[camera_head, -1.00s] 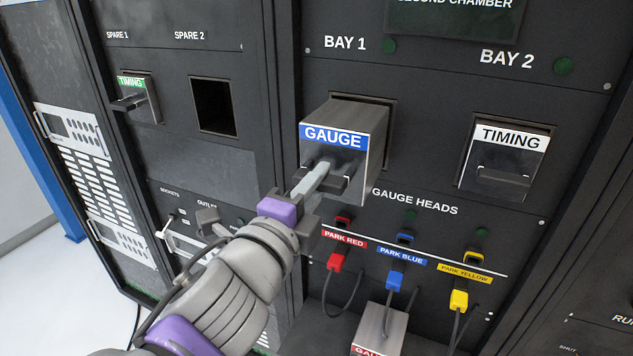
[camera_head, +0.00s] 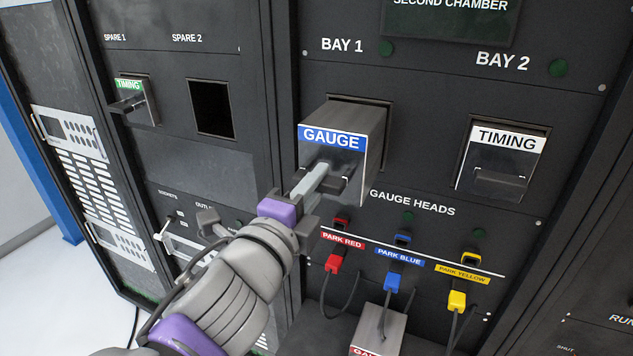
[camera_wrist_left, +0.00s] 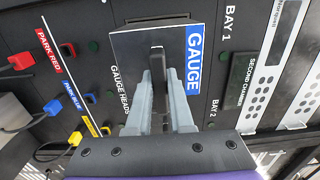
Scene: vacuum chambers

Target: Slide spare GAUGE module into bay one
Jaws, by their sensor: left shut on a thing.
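The GAUGE module (camera_head: 340,152), a grey box with a blue label, sticks partly out of the bay one opening (camera_head: 384,106). Its back end is hidden inside the bay. My left gripper (camera_head: 322,184) is shut on the module's dark handle. In the left wrist view the two fingers (camera_wrist_left: 160,92) close on either side of the handle, in front of the module face (camera_wrist_left: 135,50). My right gripper is in neither view.
Bay two holds a TIMING module (camera_head: 502,160). Spare 1 holds a green-labelled TIMING module (camera_head: 134,100); the spare 2 slot (camera_head: 212,107) is empty. Red (camera_head: 333,263), blue (camera_head: 394,282) and yellow (camera_head: 457,300) plugs with cables hang below. Another GAUGE-type box (camera_head: 380,325) stands lower down.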

